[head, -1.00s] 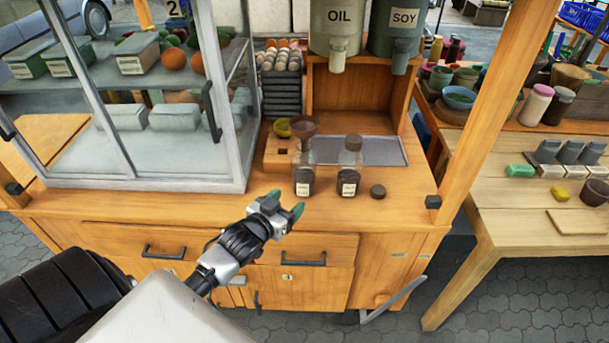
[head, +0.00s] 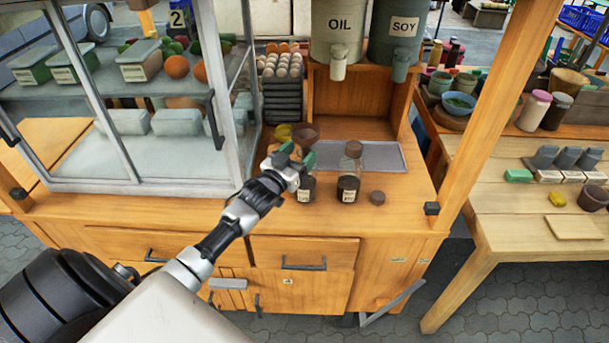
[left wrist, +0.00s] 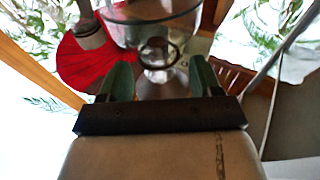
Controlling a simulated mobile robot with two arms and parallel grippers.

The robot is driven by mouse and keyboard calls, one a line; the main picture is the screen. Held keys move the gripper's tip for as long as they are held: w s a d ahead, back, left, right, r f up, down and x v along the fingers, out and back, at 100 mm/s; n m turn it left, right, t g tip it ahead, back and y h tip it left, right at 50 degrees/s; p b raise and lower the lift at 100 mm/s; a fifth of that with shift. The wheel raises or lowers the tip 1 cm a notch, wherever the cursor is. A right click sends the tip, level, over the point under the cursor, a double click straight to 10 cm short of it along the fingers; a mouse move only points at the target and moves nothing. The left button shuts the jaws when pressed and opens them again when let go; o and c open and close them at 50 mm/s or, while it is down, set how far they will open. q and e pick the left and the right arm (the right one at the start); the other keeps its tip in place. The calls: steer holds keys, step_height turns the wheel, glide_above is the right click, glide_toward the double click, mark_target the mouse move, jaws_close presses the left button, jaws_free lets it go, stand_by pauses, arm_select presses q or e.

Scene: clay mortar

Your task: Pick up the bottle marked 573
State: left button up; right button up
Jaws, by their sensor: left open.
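Two clear bottles with dark contents and small white labels stand on the wooden counter; the label numbers are too small to read. The left bottle (head: 307,189) is partly hidden behind my left gripper (head: 297,157), with a brown funnel-like piece (head: 306,133) showing above it. The right bottle (head: 349,187) is upright with a brown cap. My left gripper is open at the upper part of the left bottle; contact cannot be told. In the left wrist view, a clear glass shape (left wrist: 155,32) shows between and beyond the green fingertips (left wrist: 162,80). My right gripper is not visible.
A dark round cap (head: 377,198) lies right of the bottles. A grey tray (head: 385,157) is behind them. A glass display case (head: 150,186) stands close on the left, and a wooden post (head: 478,120) on the right. The counter's front strip is clear.

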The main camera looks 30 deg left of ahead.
arm_select(q)
steer(key=w, duration=0.2)
steer(key=shift+w+r, duration=0.2)
steer(key=shift+w, duration=0.15)
steer(key=shift+r, duration=0.1)
jaws_close()
